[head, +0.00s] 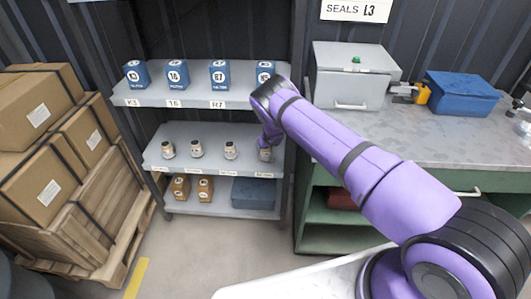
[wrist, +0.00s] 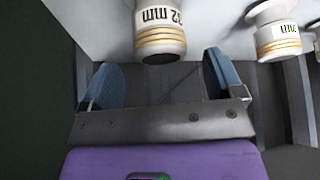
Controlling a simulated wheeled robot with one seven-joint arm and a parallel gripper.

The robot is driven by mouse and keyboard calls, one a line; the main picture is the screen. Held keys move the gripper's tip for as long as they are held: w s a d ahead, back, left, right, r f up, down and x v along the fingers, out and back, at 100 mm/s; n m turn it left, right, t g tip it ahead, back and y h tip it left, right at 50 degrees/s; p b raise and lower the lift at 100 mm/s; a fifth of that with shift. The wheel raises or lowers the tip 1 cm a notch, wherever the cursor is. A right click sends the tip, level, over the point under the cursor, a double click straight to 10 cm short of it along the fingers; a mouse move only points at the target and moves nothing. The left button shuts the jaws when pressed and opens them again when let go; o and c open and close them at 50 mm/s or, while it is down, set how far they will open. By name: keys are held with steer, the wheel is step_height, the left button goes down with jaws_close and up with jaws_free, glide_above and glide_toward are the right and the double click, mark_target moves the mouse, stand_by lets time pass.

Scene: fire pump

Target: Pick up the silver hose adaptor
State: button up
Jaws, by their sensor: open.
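Several small pale hose adaptors stand in a row on the middle shelf, among them a left one (head: 168,150), a second (head: 196,149) and a third (head: 231,151). The rightmost adaptor (head: 265,155) is partly hidden by my gripper (head: 267,140). In the wrist view the nearest adaptor (wrist: 160,35) is whitish with gold bands, a dark end and an upside-down "32 mm" mark. My gripper (wrist: 164,75) is open, its blue fingers on either side of that adaptor's dark end, with no contact visible. I cannot tell which adaptor is the silver one.
The upper shelf (head: 190,97) holds several blue boxes close above the row. Brown containers and a blue bin (head: 254,193) sit on the bottom shelf. A workbench (head: 430,140) stands to the right, and cartons (head: 40,110) on a pallet stand left.

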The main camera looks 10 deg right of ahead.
steer(key=shift+x, duration=2.55)
steer(key=c, duration=1.2)
